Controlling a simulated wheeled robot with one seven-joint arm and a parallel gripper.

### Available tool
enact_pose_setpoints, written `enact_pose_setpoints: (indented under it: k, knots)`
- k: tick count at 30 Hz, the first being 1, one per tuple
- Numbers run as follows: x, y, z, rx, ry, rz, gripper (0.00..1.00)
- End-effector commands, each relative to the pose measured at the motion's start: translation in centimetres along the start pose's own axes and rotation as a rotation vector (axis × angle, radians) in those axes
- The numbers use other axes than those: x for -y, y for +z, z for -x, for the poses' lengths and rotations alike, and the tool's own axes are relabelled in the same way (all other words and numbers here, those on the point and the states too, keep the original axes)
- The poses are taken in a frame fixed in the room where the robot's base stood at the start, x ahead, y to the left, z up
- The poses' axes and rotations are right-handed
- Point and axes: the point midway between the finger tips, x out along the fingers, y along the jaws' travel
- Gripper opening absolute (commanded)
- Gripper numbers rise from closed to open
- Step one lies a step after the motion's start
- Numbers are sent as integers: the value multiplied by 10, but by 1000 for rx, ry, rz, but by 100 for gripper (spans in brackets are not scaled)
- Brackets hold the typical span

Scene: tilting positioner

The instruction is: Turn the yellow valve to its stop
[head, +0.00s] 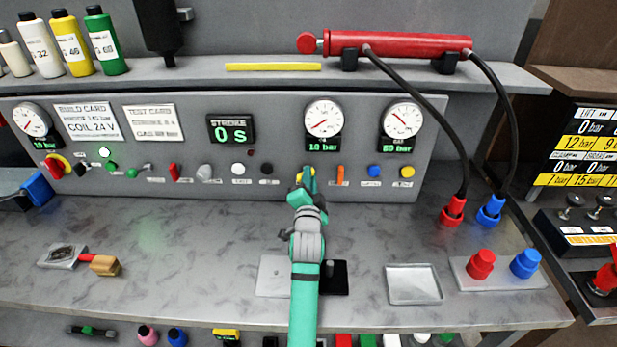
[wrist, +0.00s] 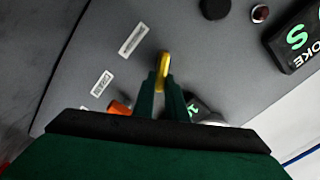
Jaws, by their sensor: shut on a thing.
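The yellow valve (head: 299,177) is a small handle on the grey control panel, below the middle gauge. My green arm reaches up from the bottom of the head view and hides most of it. My gripper (head: 307,178) is at the panel face there. In the wrist view the valve (wrist: 163,66) shows as a narrow yellow lever, seen nearly edge-on. The tips of my gripper (wrist: 162,82) are shut on it, one finger on each side. Whether the valve is at its stop cannot be told.
An orange lever (head: 340,175) sits close right of the valve, with blue (head: 373,171) and yellow (head: 407,172) knobs beyond. A black knob (head: 266,168) is to the left. The middle gauge (head: 323,119) is above. The bench in front is mostly clear around a metal tray (head: 413,284).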

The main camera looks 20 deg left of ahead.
Motion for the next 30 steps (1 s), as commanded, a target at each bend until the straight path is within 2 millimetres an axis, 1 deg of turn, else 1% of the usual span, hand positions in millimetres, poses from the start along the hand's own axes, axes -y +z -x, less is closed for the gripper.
enact_pose_setpoints:
  k: [1, 6, 15, 21, 30]
  knots:
    - [-1, 3, 0, 4, 1, -45, 0]
    - [-4, 3, 1, 3, 2, -202, 0]
    - [-7, 4, 1, 4, 2, -430, 0]
    - [-9, 5, 1, 3, 3, -526, 0]
    - [-9, 5, 1, 4, 4, -585, 0]
